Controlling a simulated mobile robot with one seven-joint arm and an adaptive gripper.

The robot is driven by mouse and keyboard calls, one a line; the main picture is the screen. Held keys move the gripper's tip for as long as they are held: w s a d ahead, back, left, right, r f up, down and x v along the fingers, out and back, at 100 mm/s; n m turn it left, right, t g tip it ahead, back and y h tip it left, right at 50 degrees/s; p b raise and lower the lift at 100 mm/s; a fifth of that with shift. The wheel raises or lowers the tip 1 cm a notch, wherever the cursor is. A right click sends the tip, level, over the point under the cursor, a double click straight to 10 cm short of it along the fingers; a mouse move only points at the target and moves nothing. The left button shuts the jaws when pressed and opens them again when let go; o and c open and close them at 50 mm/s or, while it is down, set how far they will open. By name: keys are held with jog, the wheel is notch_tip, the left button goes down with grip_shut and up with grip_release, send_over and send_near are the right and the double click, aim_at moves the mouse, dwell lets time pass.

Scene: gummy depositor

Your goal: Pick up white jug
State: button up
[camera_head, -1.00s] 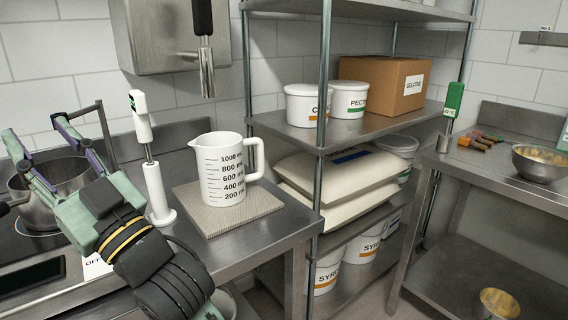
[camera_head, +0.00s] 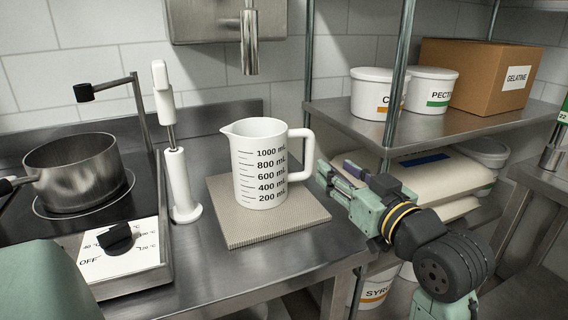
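The white jug (camera_head: 259,172) stands upright on a beige square mat (camera_head: 236,229) on the steel counter. It has black millilitre marks, its spout points left and its handle (camera_head: 303,156) is on the right. My gripper (camera_head: 330,178) is to the right of the jug, just past the handle, with its fingers pointing left toward it. The fingers look spread apart with nothing between them. A gap seems to show between the fingertips and the handle.
A hand-held white device (camera_head: 178,178) stands in a holder left of the jug. Further left is a hob with a steel pot (camera_head: 76,171) and a black knob (camera_head: 116,238). A tap (camera_head: 249,42) hangs above. A shelf with tubs (camera_head: 431,90) and a cardboard box (camera_head: 480,78) stands right.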

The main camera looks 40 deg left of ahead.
aim_at(311, 155)
jog(key=x, duration=0.4)
jog(key=shift+s+a+p, duration=0.1)
jog(key=shift+a+p, duration=0.2)
jog(key=shift+p, duration=0.05)
jog(key=x, duration=0.1)
jog(key=p+x, duration=0.1)
jog(key=x, duration=0.2)
jog(key=shift+s+a, duration=0.25)
jog(key=shift+s, duration=0.05)
jog(key=shift+w+a+f, duration=0.15)
jog(key=shift+w+a, duration=0.1)
jog(key=shift+a, duration=0.15)
jog(key=shift+c, duration=0.6)
grip_shut()
